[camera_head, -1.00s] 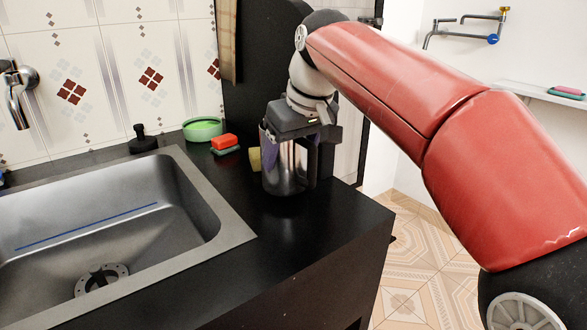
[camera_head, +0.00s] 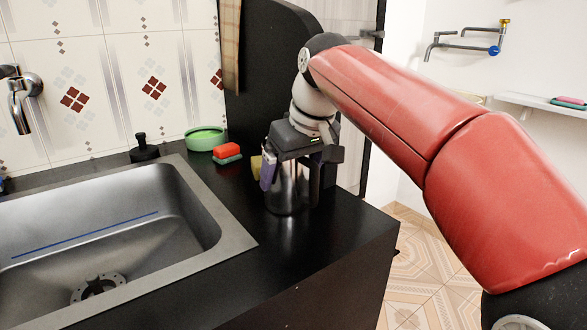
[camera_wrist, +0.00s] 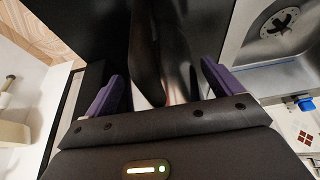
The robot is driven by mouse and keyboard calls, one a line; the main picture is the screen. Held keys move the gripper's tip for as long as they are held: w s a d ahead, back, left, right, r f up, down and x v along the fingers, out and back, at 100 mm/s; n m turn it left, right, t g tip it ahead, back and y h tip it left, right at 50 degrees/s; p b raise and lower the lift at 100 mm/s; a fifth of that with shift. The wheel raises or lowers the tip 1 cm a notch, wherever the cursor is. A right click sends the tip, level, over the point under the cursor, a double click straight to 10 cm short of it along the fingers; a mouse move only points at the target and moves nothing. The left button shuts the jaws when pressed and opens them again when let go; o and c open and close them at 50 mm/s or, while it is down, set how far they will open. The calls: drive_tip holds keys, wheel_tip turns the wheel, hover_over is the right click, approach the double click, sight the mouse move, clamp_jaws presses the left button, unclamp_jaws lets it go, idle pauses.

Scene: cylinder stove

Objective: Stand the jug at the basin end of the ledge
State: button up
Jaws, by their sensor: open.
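The shiny metal jug (camera_head: 287,193) stands upright on the black ledge (camera_head: 235,275), a little right of the sink basin (camera_head: 95,235). My gripper (camera_head: 292,178) points down over it and hides its top. The purple fingers are apart, one on the jug's left side and one on its right. In the wrist view my open gripper (camera_wrist: 162,85) has a shiny, reflecting surface between its fingers, probably the jug (camera_wrist: 160,50). I cannot tell whether either finger touches it.
A red and green sponge (camera_head: 228,152), a green bowl (camera_head: 205,138) and a yellow block (camera_head: 256,166) lie behind and left of the jug. A black dispenser (camera_head: 144,148) stands behind the basin. The ledge in front of the jug is clear, ending at the right edge.

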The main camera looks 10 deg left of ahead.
drive_tip(key=p+v, duration=0.2)
drive_tip(key=v, duration=1)
drive_tip(key=shift+w+a+r, duration=0.1)
drive_tip(key=shift+r, duration=0.05)
